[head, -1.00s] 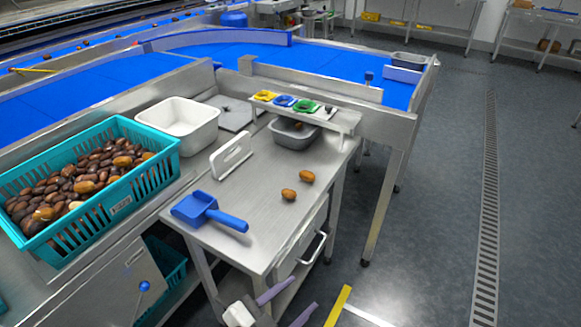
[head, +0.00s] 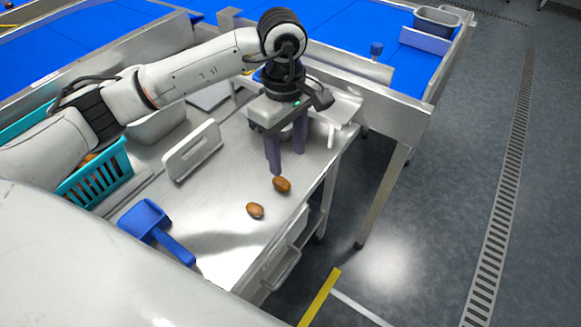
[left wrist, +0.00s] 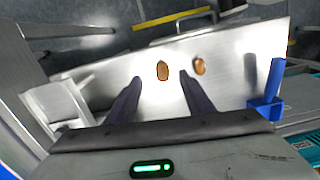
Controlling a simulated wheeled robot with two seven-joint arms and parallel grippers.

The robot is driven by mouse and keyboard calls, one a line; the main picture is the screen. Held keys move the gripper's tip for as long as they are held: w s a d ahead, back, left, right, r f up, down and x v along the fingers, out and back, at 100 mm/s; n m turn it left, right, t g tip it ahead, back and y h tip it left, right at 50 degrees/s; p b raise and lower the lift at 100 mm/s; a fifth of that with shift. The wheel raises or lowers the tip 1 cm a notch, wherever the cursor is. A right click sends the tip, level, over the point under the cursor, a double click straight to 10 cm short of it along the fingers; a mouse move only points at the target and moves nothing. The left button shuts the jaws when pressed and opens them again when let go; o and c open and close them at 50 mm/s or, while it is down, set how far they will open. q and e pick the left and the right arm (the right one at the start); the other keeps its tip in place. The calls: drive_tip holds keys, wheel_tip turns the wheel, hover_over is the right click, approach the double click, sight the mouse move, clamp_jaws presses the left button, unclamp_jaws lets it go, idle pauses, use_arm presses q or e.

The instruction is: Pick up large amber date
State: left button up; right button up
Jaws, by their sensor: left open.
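Two brown-amber dates lie apart on the steel table (head: 222,225). The far date (head: 282,185) looks slightly larger and more orange; it also shows in the left wrist view (left wrist: 162,71). The near date (head: 255,210) is to its lower left in the head view and shows to its right in the left wrist view (left wrist: 199,66). My left gripper (head: 287,162) is open and empty, fingers pointing down, just beyond the far date. In the left wrist view, the far date appears between the fingertips (left wrist: 160,77). My right gripper is out of view.
A blue scoop (head: 146,217) lies at the table's left front. A white upright board (head: 192,150) stands behind it. A teal crate (head: 100,183) is at left, partly hidden by my arm. The table's right edge drops to the floor.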

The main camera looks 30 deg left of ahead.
sight(283, 181)
use_arm(q)
drive_tip(key=f, duration=0.2)
drive_tip(key=a+f, duration=0.1)
drive_tip(key=f, duration=0.1)
drive_tip(key=shift+f+p, duration=0.75)
drive_tip(key=shift+f, duration=2.15)
drive_tip(key=c, duration=0.8)
